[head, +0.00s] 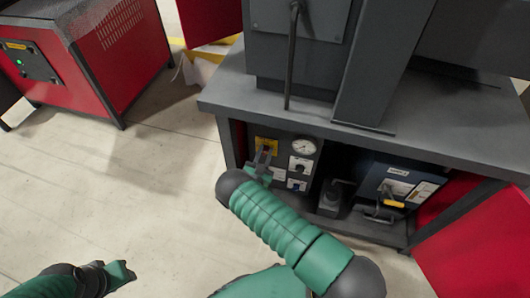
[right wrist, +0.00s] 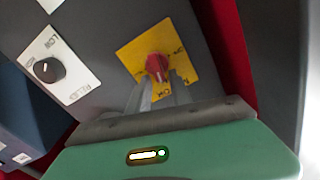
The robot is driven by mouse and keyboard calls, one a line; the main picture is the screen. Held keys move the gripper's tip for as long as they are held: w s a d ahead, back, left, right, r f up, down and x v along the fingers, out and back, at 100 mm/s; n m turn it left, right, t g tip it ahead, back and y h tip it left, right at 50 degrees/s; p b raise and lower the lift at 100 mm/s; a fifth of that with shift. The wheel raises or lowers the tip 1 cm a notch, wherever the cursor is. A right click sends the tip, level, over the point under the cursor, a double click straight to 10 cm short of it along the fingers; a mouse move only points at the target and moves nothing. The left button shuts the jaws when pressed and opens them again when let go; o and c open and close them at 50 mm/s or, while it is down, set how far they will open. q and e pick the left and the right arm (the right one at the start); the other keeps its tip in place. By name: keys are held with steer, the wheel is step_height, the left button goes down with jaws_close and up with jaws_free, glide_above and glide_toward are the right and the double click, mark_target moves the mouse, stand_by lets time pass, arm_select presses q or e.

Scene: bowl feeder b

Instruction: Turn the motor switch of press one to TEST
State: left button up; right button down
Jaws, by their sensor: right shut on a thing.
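The red knob (right wrist: 157,67) sits on a square yellow plate (right wrist: 135,52) with small dark lettering, in the right wrist view. Its words are too blurred to read surely, so I cannot tell the setting it points at. In the head view the yellow plate (head: 263,143) is at the upper left of the dark control panel under the grey bench. My right gripper (head: 264,158) reaches it from the front and is shut on the red knob. The fingers (right wrist: 158,92) hide its lower part. My left gripper (head: 122,273) is low at the left, away from the panel; its jaws are unclear.
A round gauge (head: 304,146) and a black knob on a white plate (right wrist: 48,70) are beside the yellow plate. A blue box (head: 400,178) with a yellow handle stands at the right. The bench top (head: 235,90) overhangs the panel. An open red door (head: 480,235) stands right.

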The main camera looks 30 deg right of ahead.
steer(key=shift+w+a+f, duration=0.1)
steer(key=shift+a+f, duration=0.1)
steer(key=shift+f, duration=0.05)
steer(key=c, duration=1.6)
jaws_free()
steer(key=shift+o, duration=0.8)
steer(key=shift+f, duration=0.1)
steer(key=shift+w+d, duration=0.15)
steer(key=shift+s, duration=0.2)
steer(key=p+v, duration=0.4)
steer(key=v, duration=1.2)
steer(key=shift+s+a, duration=0.2)
steer(key=shift+a, duration=0.15)
